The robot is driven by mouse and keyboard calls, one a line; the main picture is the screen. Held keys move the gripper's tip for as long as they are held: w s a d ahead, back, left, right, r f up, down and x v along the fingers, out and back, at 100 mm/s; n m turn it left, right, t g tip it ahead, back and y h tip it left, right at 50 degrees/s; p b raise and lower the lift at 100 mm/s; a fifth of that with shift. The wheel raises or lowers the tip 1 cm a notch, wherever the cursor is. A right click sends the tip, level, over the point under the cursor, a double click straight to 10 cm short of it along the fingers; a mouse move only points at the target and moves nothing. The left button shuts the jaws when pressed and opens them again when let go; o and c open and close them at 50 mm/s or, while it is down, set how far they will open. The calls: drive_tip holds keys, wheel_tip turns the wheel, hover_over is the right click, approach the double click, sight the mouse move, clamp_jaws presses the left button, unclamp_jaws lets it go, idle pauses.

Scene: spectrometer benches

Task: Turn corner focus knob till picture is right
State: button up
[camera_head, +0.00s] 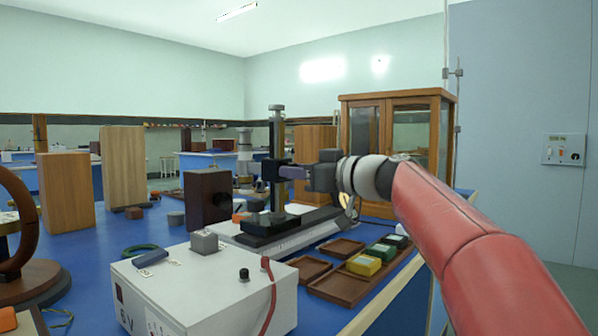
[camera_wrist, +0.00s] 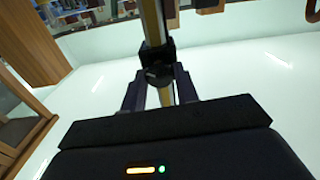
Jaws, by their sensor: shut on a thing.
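A black upright stand (camera_head: 277,150) with a tall column and a dark base stands on the blue bench in the head view. My gripper (camera_head: 284,172) reaches it from the right, fingers level at mid-column. In the wrist view my gripper (camera_wrist: 157,78) has its two dark fingers shut on a small dark round knob (camera_wrist: 157,72) on a black carriage, with a yellowish column running through it. In the head view the fingers and carriage hide the knob. No focus picture can be made out in either view.
A white power box (camera_head: 205,285) with a red cable stands in front. Brown trays (camera_head: 345,285) with yellow and green blocks lie below my arm. A dark box (camera_head: 208,197) is left of the stand; a glass-fronted wooden cabinet (camera_head: 397,97) stands behind.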

drive_tip(key=shift+f+m+b, duration=0.15)
drive_tip(key=shift+m+b, duration=0.4)
drive_tip(key=shift+m, duration=0.25)
drive_tip(key=m, duration=0.3)
drive_tip(key=shift+b, duration=0.3)
drive_tip(key=o, duration=1)
drive_tip(key=shift+d, duration=0.15)
drive_tip(key=b+v, duration=0.1)
drive_tip(key=v, duration=0.6)
drive_tip(key=shift+s+d, duration=0.2)
drive_tip(key=shift+s, duration=0.05)
drive_tip(key=shift+d, duration=0.1)
